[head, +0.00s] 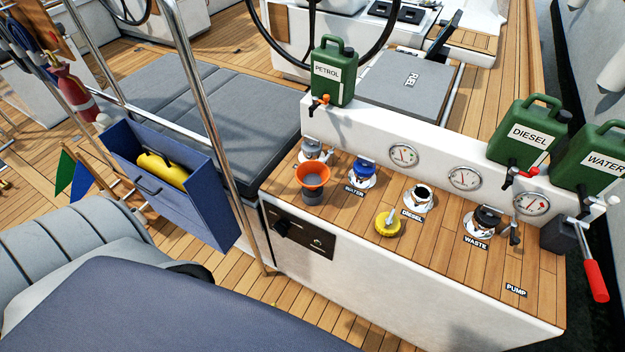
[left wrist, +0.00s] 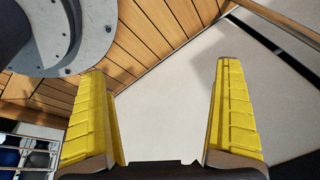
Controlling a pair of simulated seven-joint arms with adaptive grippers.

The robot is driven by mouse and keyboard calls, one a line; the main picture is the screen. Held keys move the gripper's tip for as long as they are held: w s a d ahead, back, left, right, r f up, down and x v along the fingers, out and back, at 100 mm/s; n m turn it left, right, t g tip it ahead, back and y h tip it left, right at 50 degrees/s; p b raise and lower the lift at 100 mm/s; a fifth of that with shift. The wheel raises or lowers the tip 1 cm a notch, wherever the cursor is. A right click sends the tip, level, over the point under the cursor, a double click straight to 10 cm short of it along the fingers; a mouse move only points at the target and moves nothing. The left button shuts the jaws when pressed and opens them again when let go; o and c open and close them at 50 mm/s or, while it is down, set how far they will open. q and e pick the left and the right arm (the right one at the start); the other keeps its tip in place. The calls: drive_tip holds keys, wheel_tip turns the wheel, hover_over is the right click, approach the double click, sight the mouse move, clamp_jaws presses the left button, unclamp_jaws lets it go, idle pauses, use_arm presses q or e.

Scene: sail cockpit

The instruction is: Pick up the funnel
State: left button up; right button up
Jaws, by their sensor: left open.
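The funnel (head: 313,178) has an orange cone and a grey lower part. In the head view it stands upright on the left part of the wooden-topped console, in front of a grey deck fitting. My left gripper (left wrist: 163,125) shows only in the left wrist view, with yellow-padded fingers spread wide and nothing between them. The funnel is not seen in that view, so I cannot tell how far the gripper is from it. My right gripper is in neither view.
The console (head: 350,220) carries a blue water cap (head: 362,170), an open diesel filler (head: 420,195), a yellow cap (head: 387,224) and a waste cap (head: 486,220). A green petrol can (head: 333,75) stands behind. A steel rail (head: 215,140) and blue box (head: 165,190) are left.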

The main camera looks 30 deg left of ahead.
sight(313, 176)
use_arm(q)
drive_tip(key=w+a+r+t+y, duration=0.1)
drive_tip(key=w+r, duration=0.3)
drive_tip(key=r, duration=0.7)
drive_tip(key=w+a+r+t+y, duration=0.15)
drive_tip(key=w+r, duration=0.35)
drive_tip(key=r, duration=0.6)
drive_tip(key=w+a+r+t, duration=0.15)
drive_tip(key=w+r, duration=0.25)
drive_tip(key=r, duration=0.7)
drive_tip(key=w+r+n+t, duration=0.2)
drive_tip(key=w+r, duration=0.2)
drive_tip(key=r, duration=0.1)
drive_tip(key=w+r+n+t, duration=0.2)
drive_tip(key=w+r+n, duration=0.1)
drive_tip(key=w+r, duration=0.1)
drive_tip(key=w+r+n+t, duration=0.2)
drive_tip(key=w+r, duration=0.3)
drive_tip(key=shift+a+r+n, duration=0.15)
drive_tip(key=shift+r+n, duration=0.15)
drive_tip(key=shift+n, duration=0.1)
drive_tip(key=shift+w+a+r+n+t, duration=0.1)
drive_tip(key=shift+w+r+n+t, duration=0.2)
drive_tip(key=shift+w+r+t, duration=0.15)
drive_tip(key=shift+x, duration=3.65)
drive_tip(key=shift+s+f, duration=0.1)
drive_tip(key=shift+c, duration=0.4)
drive_tip(key=c, duration=0.9)
